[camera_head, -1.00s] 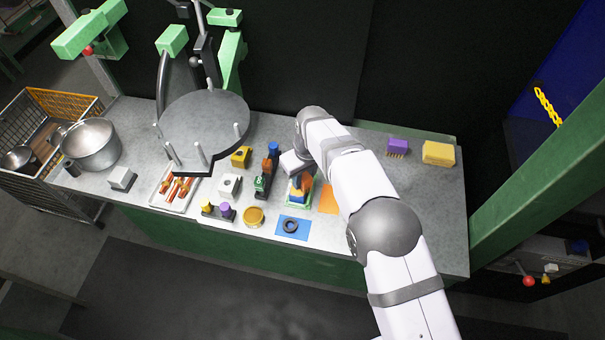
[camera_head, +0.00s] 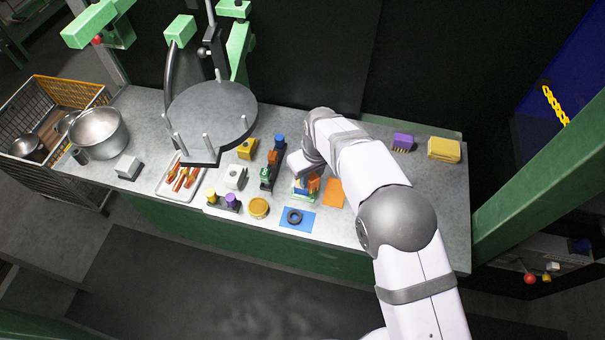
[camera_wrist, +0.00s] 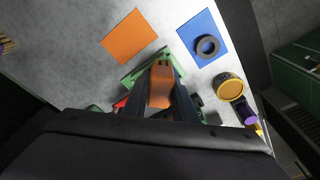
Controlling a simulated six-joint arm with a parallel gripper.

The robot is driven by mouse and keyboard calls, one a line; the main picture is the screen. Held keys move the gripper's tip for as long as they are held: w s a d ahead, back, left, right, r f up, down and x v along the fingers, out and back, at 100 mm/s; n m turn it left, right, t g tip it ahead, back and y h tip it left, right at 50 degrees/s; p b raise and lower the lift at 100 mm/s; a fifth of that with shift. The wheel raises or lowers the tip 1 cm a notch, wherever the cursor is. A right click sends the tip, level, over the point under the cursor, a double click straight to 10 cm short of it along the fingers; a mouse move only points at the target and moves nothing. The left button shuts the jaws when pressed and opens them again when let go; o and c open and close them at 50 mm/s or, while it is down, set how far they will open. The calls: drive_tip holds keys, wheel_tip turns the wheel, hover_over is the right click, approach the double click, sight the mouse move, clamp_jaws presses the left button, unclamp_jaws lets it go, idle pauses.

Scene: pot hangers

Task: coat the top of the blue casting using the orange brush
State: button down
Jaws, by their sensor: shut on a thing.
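My gripper (camera_wrist: 160,98) is shut on an orange piece (camera_wrist: 160,84), which I take for the orange brush. Its dark fingers lie on either side of it. In the head view the orange piece (camera_head: 314,184) shows below my wrist, over a green tray-like fixture (camera_head: 297,199). A small blue part beside it in the fixture seems to be the blue casting, mostly hidden by my gripper and the orange piece. The green fixture (camera_wrist: 131,80) also shows behind the fingers in the wrist view. I cannot tell whether the bristles touch the casting's top.
An orange sheet (camera_head: 335,194) lies right of the fixture. A blue sheet with a black ring (camera_head: 295,216) and a yellow round tin (camera_head: 258,208) lie in front. A dark rack (camera_head: 268,180) stands close left. A purple brush (camera_head: 403,141) and yellow sponge (camera_head: 444,149) are at back right.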

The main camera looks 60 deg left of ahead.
drive_tip(key=shift+s+a+b, duration=0.45)
drive_tip(key=shift+s+a, duration=1.15)
drive_tip(key=shift+w+d, duration=1.3)
drive_tip(key=shift+d, duration=0.05)
drive_tip(key=shift+f, duration=0.1)
drive_tip(key=shift+s+a, duration=1.35)
wheel_tip(320, 180, up, 3)
drive_tip(key=shift+a+f+p, duration=0.1)
drive_tip(key=shift+f+p, duration=0.1)
drive_tip(key=shift+p, duration=0.25)
wheel_tip(320, 180, up, 6)
drive_tip(key=p, duration=0.3)
drive_tip(key=shift+f, duration=0.15)
